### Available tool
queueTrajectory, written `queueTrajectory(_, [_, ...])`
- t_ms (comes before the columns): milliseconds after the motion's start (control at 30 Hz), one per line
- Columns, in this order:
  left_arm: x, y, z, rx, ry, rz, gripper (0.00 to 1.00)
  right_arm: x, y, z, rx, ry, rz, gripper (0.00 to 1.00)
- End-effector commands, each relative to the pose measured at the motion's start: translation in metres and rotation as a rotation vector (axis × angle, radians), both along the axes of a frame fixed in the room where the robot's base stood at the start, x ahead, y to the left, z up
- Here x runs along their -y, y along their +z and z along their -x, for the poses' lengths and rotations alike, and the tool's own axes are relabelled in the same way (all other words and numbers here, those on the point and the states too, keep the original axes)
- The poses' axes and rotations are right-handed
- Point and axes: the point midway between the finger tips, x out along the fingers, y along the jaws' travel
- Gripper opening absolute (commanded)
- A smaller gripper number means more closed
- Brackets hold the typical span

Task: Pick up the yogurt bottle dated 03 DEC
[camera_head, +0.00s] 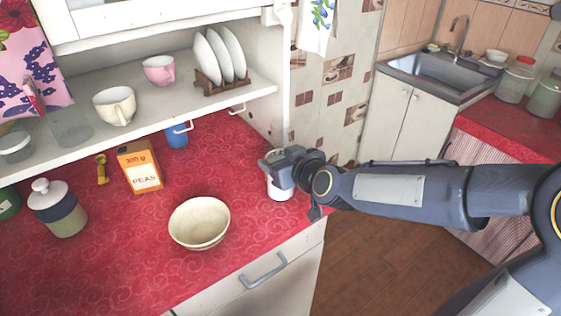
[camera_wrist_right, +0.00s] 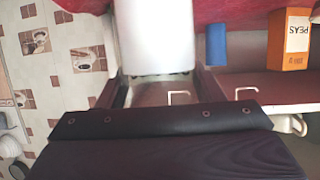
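A white bottle-like container (camera_head: 280,189) stands at the right end of the red counter, partly hidden by my right gripper (camera_head: 274,170). No date can be read on it, so I cannot tell whether it is the yogurt bottle dated 03 DEC. My right gripper is right at its upper part; its fingers are not clear enough to show whether they are open or shut on it. In the right wrist view a plain white shape (camera_wrist_right: 157,35), probably this container, fills the top middle, close to the camera. My left gripper is not in view.
On the red counter (camera_head: 110,270) are a cream bowl (camera_head: 199,225), an orange peas box (camera_head: 140,168), a blue mug (camera_head: 177,136) and a lidded jar (camera_head: 58,210). A shelf (camera_head: 180,105) with cups and a plate rack overhangs the back. The counter's right edge is close to my gripper.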

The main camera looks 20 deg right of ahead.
Motion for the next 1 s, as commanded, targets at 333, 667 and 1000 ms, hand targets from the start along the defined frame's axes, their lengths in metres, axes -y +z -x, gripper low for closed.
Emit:
queueTrajectory(333, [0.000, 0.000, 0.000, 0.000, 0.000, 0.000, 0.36, 0.000, 0.002, 0.000, 0.005, -0.001, -0.001, 0.16])
queueTrajectory(667, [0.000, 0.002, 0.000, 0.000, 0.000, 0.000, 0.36, 0.000, 0.004, 0.000, 0.004, -0.001, -0.001, 0.16])
queueTrajectory(1000, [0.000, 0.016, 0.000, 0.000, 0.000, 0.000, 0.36, 0.000, 0.024, 0.000, 0.005, -0.001, 0.000, 0.16])
